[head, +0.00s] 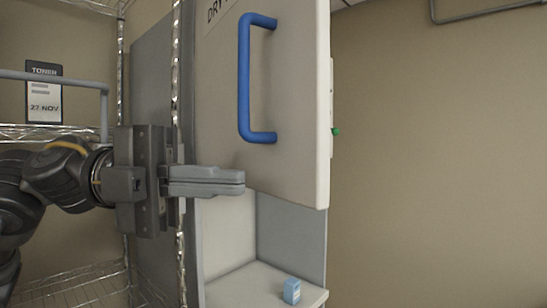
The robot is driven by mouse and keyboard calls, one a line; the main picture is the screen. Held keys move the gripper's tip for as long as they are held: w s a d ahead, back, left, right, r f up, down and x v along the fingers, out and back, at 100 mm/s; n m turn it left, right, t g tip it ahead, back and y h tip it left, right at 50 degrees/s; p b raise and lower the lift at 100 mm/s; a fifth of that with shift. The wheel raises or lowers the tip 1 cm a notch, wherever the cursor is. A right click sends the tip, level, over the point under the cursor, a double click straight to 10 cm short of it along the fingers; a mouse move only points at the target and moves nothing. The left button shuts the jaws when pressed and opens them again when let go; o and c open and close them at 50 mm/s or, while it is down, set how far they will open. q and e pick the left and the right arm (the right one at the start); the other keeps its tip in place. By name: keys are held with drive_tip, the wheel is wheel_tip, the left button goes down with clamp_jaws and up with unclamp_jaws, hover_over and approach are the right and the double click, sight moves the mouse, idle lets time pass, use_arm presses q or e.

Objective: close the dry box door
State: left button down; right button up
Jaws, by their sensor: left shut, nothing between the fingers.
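The dry box door (295,95) is a pale panel with a blue bar handle (244,80) and partly cut-off lettering at its top left. It covers the upper part of the dry box (228,235). Below its lower edge the box's pale interior shows, so the door is not closed over that part. My left gripper (240,182) comes in from the left, shut and empty, its fingertips overlapping the door's lower left area and below the handle. I cannot tell whether the fingers touch the door. My right gripper is not in view.
A small light blue item (291,291) stands on the box's floor. A wire rack (80,280) with metal posts stands at left, with a dated toner sign (44,92) behind. A green knob (336,131) sits by the door's right edge. Bare wall fills the right.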

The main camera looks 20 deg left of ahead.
sight(314, 180)
use_arm(q)
drive_tip(key=w+d+p, duration=0.1)
drive_tip(key=d, duration=0.1)
drive_tip(key=w+d+p, duration=0.1)
drive_tip(key=w+d, duration=0.1)
drive_tip(key=shift+w+d+p, duration=0.2)
drive_tip(key=shift+d+p, duration=0.1)
drive_tip(key=shift+p, duration=0.1)
drive_tip(key=shift+d, duration=0.1)
